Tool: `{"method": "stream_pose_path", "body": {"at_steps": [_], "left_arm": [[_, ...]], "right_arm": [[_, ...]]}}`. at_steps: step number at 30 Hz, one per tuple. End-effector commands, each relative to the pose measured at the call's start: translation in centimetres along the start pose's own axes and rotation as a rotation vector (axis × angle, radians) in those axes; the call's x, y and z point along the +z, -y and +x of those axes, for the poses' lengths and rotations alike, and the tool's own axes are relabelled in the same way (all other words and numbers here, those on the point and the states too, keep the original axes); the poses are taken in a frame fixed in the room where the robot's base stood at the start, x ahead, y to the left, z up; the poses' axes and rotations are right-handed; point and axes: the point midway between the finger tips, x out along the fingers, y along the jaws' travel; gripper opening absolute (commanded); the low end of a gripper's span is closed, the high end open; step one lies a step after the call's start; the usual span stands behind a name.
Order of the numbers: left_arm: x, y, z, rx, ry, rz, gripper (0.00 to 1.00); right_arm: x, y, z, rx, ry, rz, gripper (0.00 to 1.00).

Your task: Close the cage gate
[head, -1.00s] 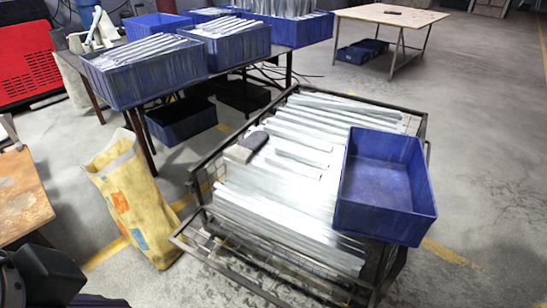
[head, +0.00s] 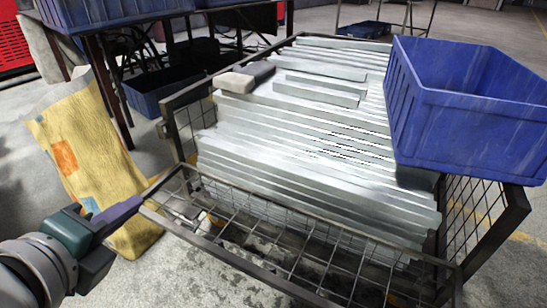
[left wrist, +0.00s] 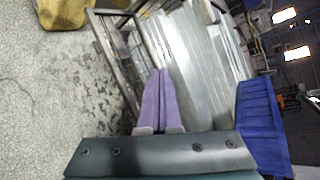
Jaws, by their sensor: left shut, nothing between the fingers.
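The cage gate (head: 222,253) is the wire-mesh panel with a dark metal frame at the front of the metal cage. It leans outward, away from the stacked galvanized brackets (head: 290,150). My left gripper (head: 138,203) is shut and empty, its purple fingers at the left corner of the gate frame. I cannot tell whether they touch it. In the left wrist view the shut fingers (left wrist: 160,75) point along the gate frame toward the brackets. My right gripper is not in view.
A blue bin (head: 460,120) sits on the cage's right side. A yellow sack (head: 88,150) stands left of the gate, close to my left arm. A table with blue bins (head: 115,12) is behind. Floor in front of the gate is clear.

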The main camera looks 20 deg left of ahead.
Motion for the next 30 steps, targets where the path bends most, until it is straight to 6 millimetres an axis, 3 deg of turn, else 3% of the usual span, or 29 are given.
{"method": "stream_pose_path", "body": {"at_steps": [1,9,15,21,26,30], "left_arm": [[-2.4,-3.6,2.3,-0.03,-0.003,0.095,0.0],[-10.0,-12.3,7.7,-0.219,-0.028,0.635,0.0],[-15.6,-17.9,10.2,-0.358,-0.052,0.972,0.0],[-18.4,-20.3,10.8,-0.442,-0.064,1.143,0.0],[-18.9,-20.1,11.4,-0.458,-0.065,1.171,0.0],[-19.4,-19.4,13.3,-0.46,-0.063,1.172,0.0]], "right_arm": [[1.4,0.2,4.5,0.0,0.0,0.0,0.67],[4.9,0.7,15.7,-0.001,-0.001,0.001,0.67],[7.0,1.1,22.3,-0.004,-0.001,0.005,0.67],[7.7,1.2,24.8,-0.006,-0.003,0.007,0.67],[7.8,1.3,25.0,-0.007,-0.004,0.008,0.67],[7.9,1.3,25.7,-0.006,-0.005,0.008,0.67]]}}
